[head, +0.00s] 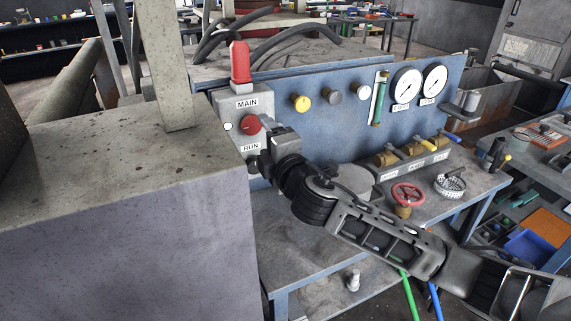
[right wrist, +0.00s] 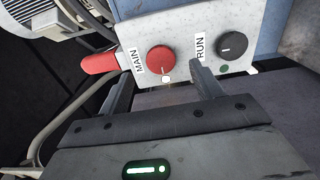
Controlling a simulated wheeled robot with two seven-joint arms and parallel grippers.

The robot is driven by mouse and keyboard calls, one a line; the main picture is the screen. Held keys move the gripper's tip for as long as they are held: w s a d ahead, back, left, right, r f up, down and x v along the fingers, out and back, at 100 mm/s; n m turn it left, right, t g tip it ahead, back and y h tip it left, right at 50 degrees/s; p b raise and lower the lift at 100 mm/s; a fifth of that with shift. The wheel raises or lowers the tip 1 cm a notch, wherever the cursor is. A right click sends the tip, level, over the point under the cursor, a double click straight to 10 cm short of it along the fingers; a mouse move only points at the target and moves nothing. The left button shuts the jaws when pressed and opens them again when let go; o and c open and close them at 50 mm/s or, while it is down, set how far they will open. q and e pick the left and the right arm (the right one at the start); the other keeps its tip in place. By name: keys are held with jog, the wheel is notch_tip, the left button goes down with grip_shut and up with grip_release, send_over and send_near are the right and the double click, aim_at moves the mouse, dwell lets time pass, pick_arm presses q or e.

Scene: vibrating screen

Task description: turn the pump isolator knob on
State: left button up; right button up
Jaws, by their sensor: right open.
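A grey control box (head: 222,104) carries a red round knob (head: 250,124) under a MAIN label. The knob also shows in the right wrist view (right wrist: 160,59), with a pale pointer mark. A black knob (right wrist: 232,46) sits by the RUN label; in the head view my gripper mostly hides it. No label reading pump isolator is legible. My right gripper (head: 264,146) is open in front of the box. In the right wrist view its fingers (right wrist: 163,82) stand apart, below the red knob, with nothing held. Whether a finger touches the box is unclear. My left gripper is not in view.
A red lamp (head: 240,62) tops the box. A blue panel (head: 340,125) with gauges (head: 407,85) stands to its right. A red handwheel (head: 408,193) stands on the bench. A large concrete block (head: 120,180) fills the left front, close to the box.

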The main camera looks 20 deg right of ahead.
jog(key=s+b, duration=0.1)
jog(key=s, duration=0.9)
jog(key=shift+d, duration=0.2)
jog(key=s+d+f+m+g, duration=0.1)
jog(key=s+f+m+g, duration=1.4)
jog(key=s+f, duration=0.75)
jog(key=w+a+f+m+t+y, duration=0.1)
jog(key=w+a+f+t+y, duration=0.1)
jog(key=w+a+f+t, duration=0.2)
notch_tip(320, 180, down, 4)
jog(key=a+t, duration=0.1)
jog(key=t, duration=0.2)
jog(key=shift+w+a+f, duration=0.15)
jog(key=shift+w, duration=0.05)
